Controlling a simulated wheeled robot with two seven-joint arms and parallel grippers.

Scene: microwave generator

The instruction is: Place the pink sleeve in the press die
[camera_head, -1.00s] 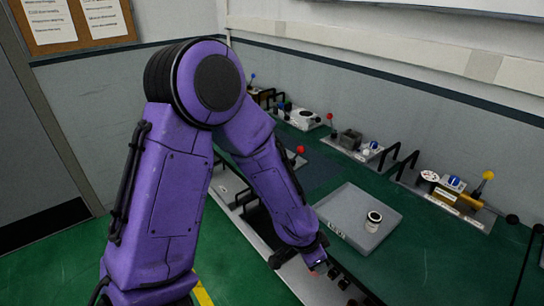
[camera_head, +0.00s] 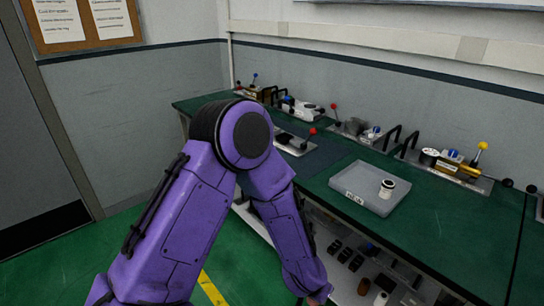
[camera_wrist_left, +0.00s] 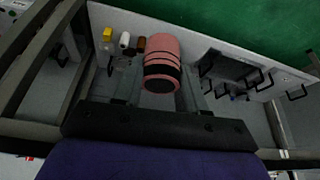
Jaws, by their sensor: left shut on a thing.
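The pink sleeve (camera_wrist_left: 162,52), a salmon-pink cylinder with dark bands, sits between the fingers of my left gripper (camera_wrist_left: 161,78) in the left wrist view. The gripper is shut on it. In the head view my left arm reaches down to the bottom edge, in front of the bench; its gripper is mostly out of frame there and the sleeve cannot be made out. Several lever fixtures stand on the bench, including one with a red knob (camera_head: 294,143). I cannot tell which holds the press die. My right gripper is not in view.
A grey tray (camera_head: 350,180) with a white, dark-topped cylinder (camera_head: 387,188) lies on the green bench (camera_head: 440,225). A fixture with a yellow-knobbed lever (camera_head: 470,165) stands at the back right. A shelf under the bench holds several small parts (camera_head: 363,286). The bench front right is clear.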

